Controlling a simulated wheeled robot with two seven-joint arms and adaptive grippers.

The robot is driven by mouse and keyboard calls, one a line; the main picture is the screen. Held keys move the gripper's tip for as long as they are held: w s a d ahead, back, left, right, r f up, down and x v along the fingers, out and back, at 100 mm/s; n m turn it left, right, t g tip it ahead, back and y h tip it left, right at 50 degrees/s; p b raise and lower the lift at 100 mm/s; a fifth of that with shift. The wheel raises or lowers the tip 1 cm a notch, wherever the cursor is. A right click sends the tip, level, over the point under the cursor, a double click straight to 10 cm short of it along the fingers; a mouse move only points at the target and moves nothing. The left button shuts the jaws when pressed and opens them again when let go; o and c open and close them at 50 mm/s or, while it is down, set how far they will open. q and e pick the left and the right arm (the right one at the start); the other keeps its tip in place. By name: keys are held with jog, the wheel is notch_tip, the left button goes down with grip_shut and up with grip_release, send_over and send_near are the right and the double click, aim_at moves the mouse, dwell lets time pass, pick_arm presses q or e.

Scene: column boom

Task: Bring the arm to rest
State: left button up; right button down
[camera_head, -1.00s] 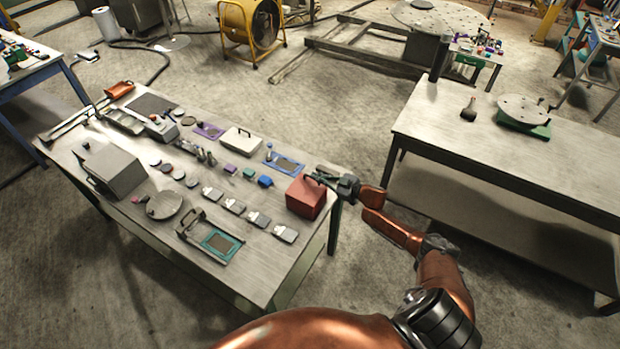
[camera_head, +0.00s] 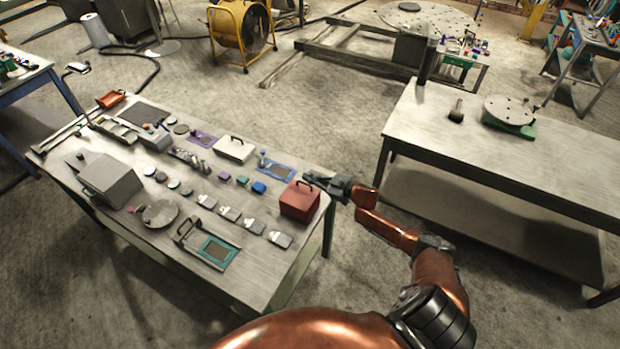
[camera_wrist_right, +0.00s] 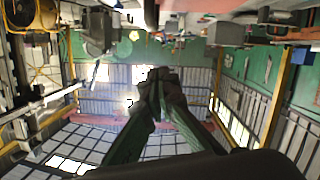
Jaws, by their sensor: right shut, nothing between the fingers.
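My right arm (camera_head: 392,232) comes up from the bottom of the head view, copper-coloured with black joints. Its gripper (camera_head: 312,180) is at the right end of the near bench, close to the red box (camera_head: 300,201) with a dark handle. From this angle I cannot tell whether the gripper touches the box. In the right wrist view the green fingers of the gripper (camera_wrist_right: 160,78) meet at their tips, shut with nothing between them. The wrist view looks across the room at the roof and walls. My left gripper is not in view.
The near bench (camera_head: 262,262) carries a grey box (camera_head: 110,182), a white case (camera_head: 235,150), a green-framed plate (camera_head: 216,250) and several small parts. A second bench (camera_head: 480,140) at right holds a round plate (camera_head: 508,110) and a brush (camera_head: 456,112). Floor (camera_head: 340,110) lies open between them.

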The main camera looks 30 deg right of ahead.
jog(key=b+v, duration=0.2)
jog(key=v, duration=0.8)
